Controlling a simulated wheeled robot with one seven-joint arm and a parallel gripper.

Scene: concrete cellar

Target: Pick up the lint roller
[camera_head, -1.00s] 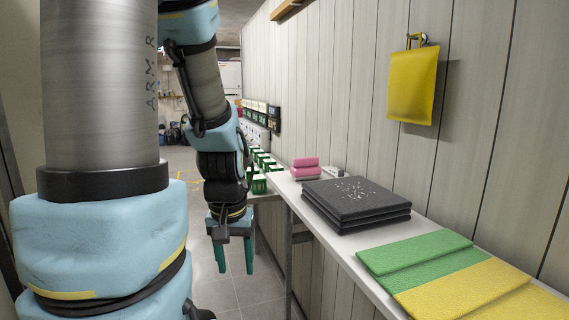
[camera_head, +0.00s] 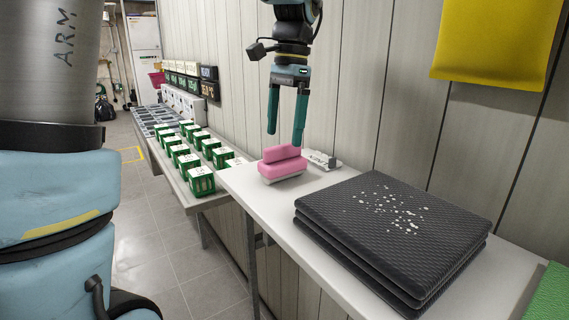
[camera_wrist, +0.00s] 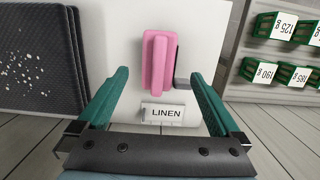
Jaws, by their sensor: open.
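No thing shows plainly as a lint roller. A pink two-part object (camera_head: 283,163) with a pale underside sits on the white shelf (camera_head: 232,177). My gripper (camera_head: 284,139) is open and empty, pointing down above the pink object. It also shows in the wrist view (camera_wrist: 158,80), its fingers spread apart.
A dark stack of mats (camera_head: 450,235) with white specks lies right of the pink object. Several green boxes (camera_head: 201,181) stand on a lower shelf at left. A yellow sheet (camera_head: 497,40) hangs on the panelled wall. A pale flat item (camera_head: 322,160) lies by the wall.

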